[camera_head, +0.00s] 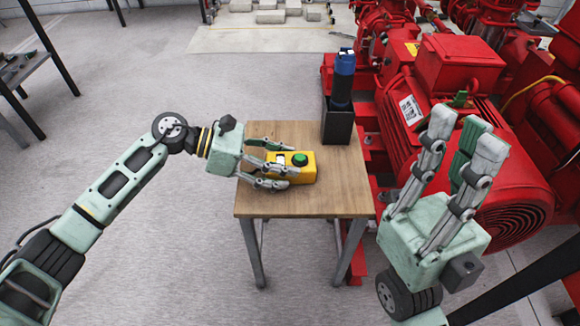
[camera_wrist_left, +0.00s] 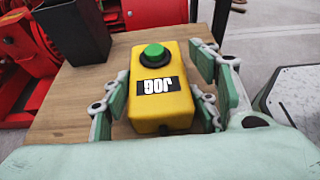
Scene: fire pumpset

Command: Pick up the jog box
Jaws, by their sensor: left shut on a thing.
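The jog box (camera_head: 305,170) is a yellow box with a green round button on top. It rests on the small wooden table (camera_head: 335,200). In the left wrist view the jog box (camera_wrist_left: 162,110) shows a black label reading JOG in white. My left gripper (camera_head: 286,168) reaches in from the left with its fingers on both sides of the box, shut on it. My right gripper (camera_head: 455,135) is raised at the right, in front of the red machinery, with its fingers pointing up and apart, holding nothing that I can see.
A black open holder (camera_head: 337,128) with a blue and black cylinder (camera_head: 343,75) stands at the table's back right. Red pump machinery (camera_head: 460,75) crowds the right side. The grey floor on the left is clear, with a dark table (camera_head: 35,60) at the far left.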

